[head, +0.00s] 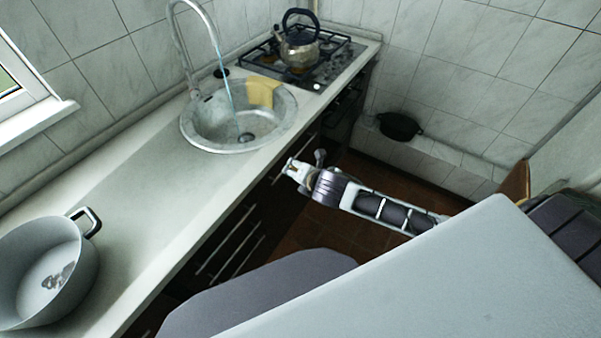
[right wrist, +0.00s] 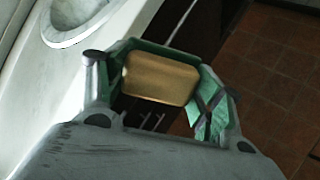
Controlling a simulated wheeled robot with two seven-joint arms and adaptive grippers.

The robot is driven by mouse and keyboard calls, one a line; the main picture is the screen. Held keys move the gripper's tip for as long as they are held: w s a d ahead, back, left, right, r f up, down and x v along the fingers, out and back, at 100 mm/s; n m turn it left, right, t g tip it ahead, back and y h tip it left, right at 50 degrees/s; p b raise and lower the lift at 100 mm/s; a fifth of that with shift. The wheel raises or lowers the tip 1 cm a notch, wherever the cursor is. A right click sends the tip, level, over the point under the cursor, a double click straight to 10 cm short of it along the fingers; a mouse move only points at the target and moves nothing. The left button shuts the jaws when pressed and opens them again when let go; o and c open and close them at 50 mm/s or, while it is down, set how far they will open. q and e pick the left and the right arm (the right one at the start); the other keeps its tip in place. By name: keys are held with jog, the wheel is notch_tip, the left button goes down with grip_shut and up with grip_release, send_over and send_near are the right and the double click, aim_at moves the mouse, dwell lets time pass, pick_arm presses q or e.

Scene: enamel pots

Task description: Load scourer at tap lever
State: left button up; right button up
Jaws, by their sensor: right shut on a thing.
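My right gripper (head: 294,168) is out over the floor, in front of the counter's dark drawers and below the sink. In the right wrist view its green-padded fingers are shut on a tan block (right wrist: 160,79), which looks like the scourer. In the head view the block is too small to make out. The metal tap (head: 180,40) arches over the round steel sink (head: 190,125), with a bluish stream of water falling from its spout. I cannot make out the tap lever clearly. My left gripper is not in view.
A yellow cloth (head: 262,90) hangs over the sink's far rim. A kettle (head: 300,52) stands on the gas hob (head: 335,62). A grey pot (head: 45,265) stands at the counter's near left. A black pan (head: 399,125) is by the far wall. The counter (head: 135,180) between pot and sink is clear.

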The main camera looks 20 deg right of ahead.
jog(key=shift+w+d+r+p, duration=0.15)
jog(key=shift+r+p, duration=0.25)
jog(key=shift+r, duration=0.25)
jog(key=shift+w+a+r+t+p, duration=0.2)
jog(key=shift+r+p, duration=0.1)
jog(key=shift+r, duration=0.2)
jog(key=shift+w+a+r+t+p, duration=0.1)
jog(key=shift+a+r+t+p, duration=0.15)
jog(key=shift+r, duration=0.2)
jog(key=w+a+r+n+t+y+p, duration=0.1)
jog(key=w+r+n+t+y+p, duration=0.1)
jog(key=w+r+p, duration=0.5)
jog(key=w+r+t+y, duration=0.1)
jog(key=w+r, duration=0.3)
jog(key=r, duration=0.4)
jog(key=shift+w+t+p, duration=0.35)
jog(key=shift+w+p, duration=0.05)
jog(key=shift+r, duration=0.1)
